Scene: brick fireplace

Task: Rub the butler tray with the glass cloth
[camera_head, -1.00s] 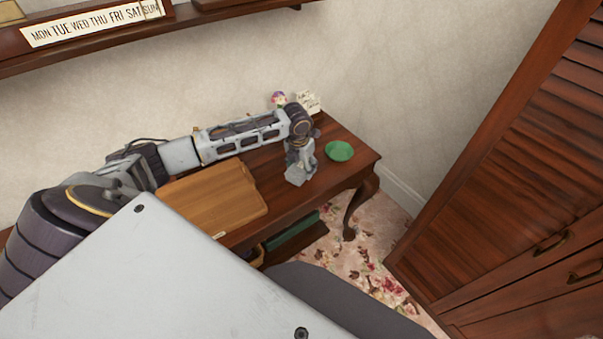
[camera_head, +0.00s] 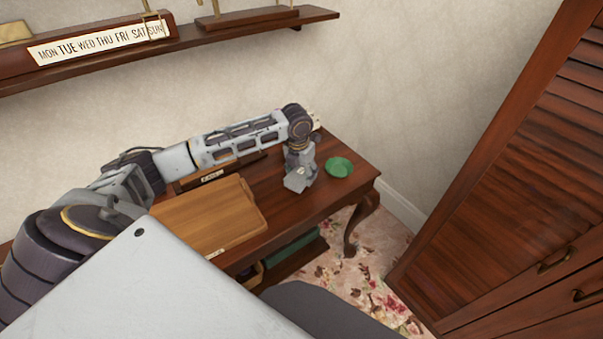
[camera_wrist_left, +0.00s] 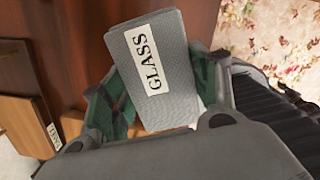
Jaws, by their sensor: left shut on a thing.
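The glass cloth (camera_wrist_left: 155,65) is a grey, folded-looking rectangle with a white "GLASS" label. In the left wrist view it sits between the green-padded fingers of my left gripper (camera_wrist_left: 165,100), which is shut on it. In the head view my left gripper (camera_head: 299,180) is over the right part of the dark table. A light wooden board, which looks like the butler tray (camera_head: 210,215), lies on the table to the gripper's left, apart from it. Its small front label is unreadable. In the left wrist view wood with a label (camera_wrist_left: 22,122) shows at the left edge. My right gripper is out of view.
A green dish (camera_head: 340,167) is just right of the gripper on the table (camera_head: 325,195). A dark labelled item (camera_head: 212,176) lies behind the board, under my arm. A wall shelf (camera_head: 240,29) is above; a louvred wooden cabinet (camera_head: 520,190) stands at right.

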